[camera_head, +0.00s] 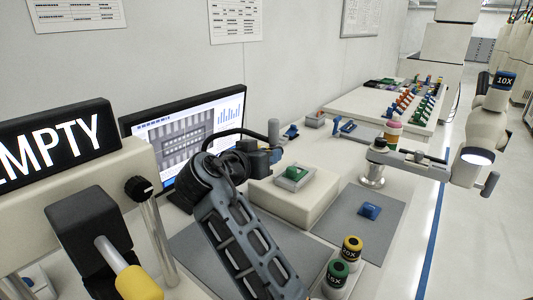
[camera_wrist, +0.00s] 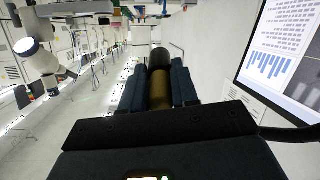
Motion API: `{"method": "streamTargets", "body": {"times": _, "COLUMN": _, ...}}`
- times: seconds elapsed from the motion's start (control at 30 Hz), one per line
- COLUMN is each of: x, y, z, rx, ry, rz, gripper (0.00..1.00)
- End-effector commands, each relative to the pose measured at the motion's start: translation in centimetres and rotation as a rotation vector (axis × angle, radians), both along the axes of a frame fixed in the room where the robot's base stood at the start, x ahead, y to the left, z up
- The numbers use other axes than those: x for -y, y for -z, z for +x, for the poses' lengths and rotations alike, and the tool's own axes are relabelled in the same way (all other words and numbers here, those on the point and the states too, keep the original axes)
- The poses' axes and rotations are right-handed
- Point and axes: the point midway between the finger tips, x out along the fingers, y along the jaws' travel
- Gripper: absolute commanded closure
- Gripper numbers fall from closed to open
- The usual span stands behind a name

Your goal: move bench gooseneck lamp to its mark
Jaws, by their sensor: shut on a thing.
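My gripper (camera_head: 270,156) is over the bench beside the monitor, shut on a narrow upright cylinder. The wrist view shows this cylinder between the fingers (camera_wrist: 158,92), with a black top and a brownish body. I take it for part of the bench gooseneck lamp (camera_wrist: 159,96); a grey cylinder end (camera_head: 273,131) stands above the fingers in the head view. A thin black curved line arches behind my wrist; I cannot tell if it is the lamp's neck. The lamp's base is hidden, and I cannot make out its mark.
A monitor (camera_head: 190,140) stands close behind my arm. A beige block (camera_head: 293,205) with a green-topped piece lies below the gripper. A grey mat (camera_head: 345,222) holds a blue piece (camera_head: 369,210). A microscope (camera_head: 470,165) is at right.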

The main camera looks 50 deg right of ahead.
Motion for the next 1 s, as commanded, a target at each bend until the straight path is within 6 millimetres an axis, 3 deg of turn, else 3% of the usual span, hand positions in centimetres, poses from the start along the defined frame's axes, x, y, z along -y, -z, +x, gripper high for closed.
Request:
{"method": "streamTargets", "body": {"times": 0.2, "x": 0.0, "y": 0.0, "z": 0.0, "rx": 0.001, "ry": -0.001, "rz": -0.002, "gripper": 1.0}}
{"method": "streamTargets", "body": {"times": 0.23, "x": 0.0, "y": 0.0, "z": 0.0, "rx": 0.001, "ry": -0.001, "rz": -0.002, "gripper": 0.69}}
{"method": "streamTargets", "body": {"times": 0.4, "x": 0.0, "y": 0.0, "z": 0.0, "rx": 0.001, "ry": 0.0, "rz": -0.003, "gripper": 0.53}}
{"method": "streamTargets", "body": {"times": 0.77, "x": 0.0, "y": 0.4, "z": 0.0, "rx": 0.004, "ry": 0.001, "rz": -0.034, "gripper": 0.52}}
{"method": "streamTargets", "body": {"times": 1.0, "x": -0.1, "y": 1.4, "z": -0.1, "rx": 0.026, "ry": 0.0, "rz": -0.229, "gripper": 0.52}}
